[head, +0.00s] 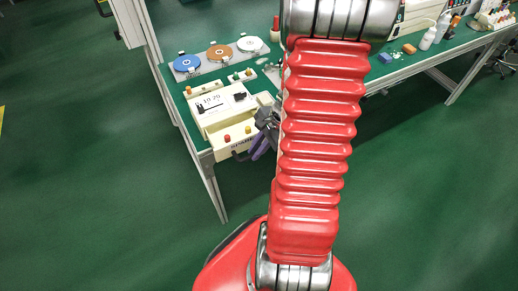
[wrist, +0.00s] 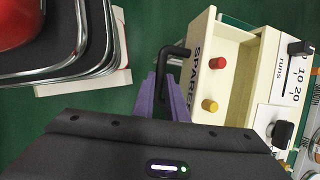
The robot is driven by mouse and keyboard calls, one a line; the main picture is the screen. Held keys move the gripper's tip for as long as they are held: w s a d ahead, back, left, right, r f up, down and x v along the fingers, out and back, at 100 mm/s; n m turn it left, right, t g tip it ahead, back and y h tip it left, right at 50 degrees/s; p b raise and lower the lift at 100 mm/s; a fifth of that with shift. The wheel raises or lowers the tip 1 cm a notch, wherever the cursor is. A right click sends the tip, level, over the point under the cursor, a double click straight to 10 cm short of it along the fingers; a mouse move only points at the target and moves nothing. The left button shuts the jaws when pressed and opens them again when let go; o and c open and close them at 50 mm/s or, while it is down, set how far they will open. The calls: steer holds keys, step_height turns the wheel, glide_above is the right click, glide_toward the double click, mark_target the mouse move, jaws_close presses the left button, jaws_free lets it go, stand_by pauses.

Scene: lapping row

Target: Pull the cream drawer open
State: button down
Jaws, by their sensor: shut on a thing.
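The cream drawer (head: 232,139) sticks out from the front of a cream cabinet (head: 221,107) on the bench; its inside shows from above. In the wrist view, the drawer (wrist: 234,47) bears the word SPARES on its front. A red peg (wrist: 217,63) and a yellow peg (wrist: 210,105) stand in it. Its black bar handle (wrist: 175,51) lies between the purple fingers of my gripper (wrist: 165,90), which is shut on it. In the head view my gripper (head: 262,144) is at the drawer front, partly hidden by my red arm.
The green-topped bench (head: 172,75) carries a rack with blue (head: 187,63), brown (head: 219,52) and white (head: 250,44) discs behind the cabinet. Bottles (head: 427,39) stand on the bench at the right. Green floor in front of the drawer is clear to the left.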

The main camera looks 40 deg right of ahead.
steer(key=shift+a, duration=0.1)
steer(key=c, duration=1.8)
jaws_free()
steer(key=shift+o, duration=0.2)
steer(key=shift+r, duration=0.1)
steer(key=v, duration=1.3)
steer(key=shift+d+r, duration=0.2)
steer(key=shift+d, duration=0.05)
steer(key=shift+s, duration=0.1)
